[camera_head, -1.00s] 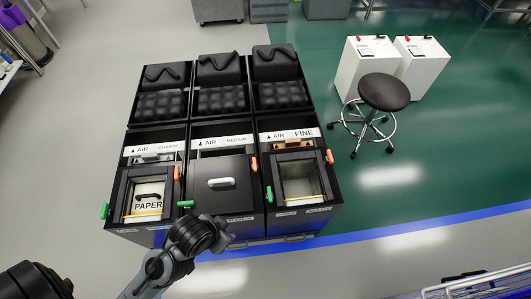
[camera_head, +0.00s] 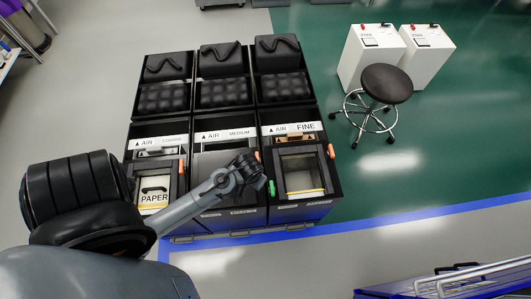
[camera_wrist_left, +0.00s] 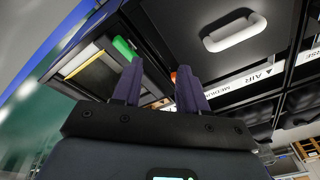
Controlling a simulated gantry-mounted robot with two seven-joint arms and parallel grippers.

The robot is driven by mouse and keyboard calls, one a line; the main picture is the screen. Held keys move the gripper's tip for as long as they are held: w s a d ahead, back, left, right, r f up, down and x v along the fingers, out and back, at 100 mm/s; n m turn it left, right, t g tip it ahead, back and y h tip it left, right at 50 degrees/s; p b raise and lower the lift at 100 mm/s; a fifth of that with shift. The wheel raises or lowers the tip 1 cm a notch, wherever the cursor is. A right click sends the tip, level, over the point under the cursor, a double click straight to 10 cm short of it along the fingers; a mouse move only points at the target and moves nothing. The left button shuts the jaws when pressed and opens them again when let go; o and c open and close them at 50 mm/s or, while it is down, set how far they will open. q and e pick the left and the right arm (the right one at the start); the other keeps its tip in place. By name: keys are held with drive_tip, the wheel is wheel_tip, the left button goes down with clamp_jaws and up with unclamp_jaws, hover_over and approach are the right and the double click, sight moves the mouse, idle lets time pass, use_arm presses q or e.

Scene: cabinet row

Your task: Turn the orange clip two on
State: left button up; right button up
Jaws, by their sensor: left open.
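Three orange clips show in the head view: one on the coarse cabinet (camera_head: 182,166), one on the medium cabinet (camera_head: 257,156), partly behind my arm, and one on the fine cabinet (camera_head: 331,150). No number shows on them. My left gripper (camera_wrist_left: 160,75) is open and empty, with two dark fingers apart in the left wrist view. A small piece of orange clip (camera_wrist_left: 173,77) shows between the fingertips there, mostly hidden. In the head view my left wrist hangs over the seam between the medium and fine cabinets. My right gripper is out of view.
A green clip (camera_head: 271,187) sits on the fine cabinet's left edge, close to my left gripper; it also shows in the wrist view (camera_wrist_left: 123,48). A white handle (camera_wrist_left: 235,32) is on the medium lid. A black stool (camera_head: 386,84) and white boxes stand right.

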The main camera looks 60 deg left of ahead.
use_arm(q)
drive_tip(key=w+a+n+g+h+p, duration=0.1)
drive_tip(key=w+a+n+h+p, duration=0.1)
drive_tip(key=w+a+n+p, duration=0.65)
drive_tip(key=a+f+b, duration=0.1)
drive_tip(key=f, duration=0.2)
drive_tip(key=a+f+b, duration=0.1)
drive_tip(key=f+b, duration=0.1)
drive_tip(key=f, duration=0.2)
drive_tip(key=a+f+b, duration=0.2)
drive_tip(key=f, duration=0.2)
drive_tip(key=shift+w, duration=0.2)
drive_tip(key=shift+d, duration=0.1)
drive_tip(key=shift+r, duration=0.1)
clamp_jaws()
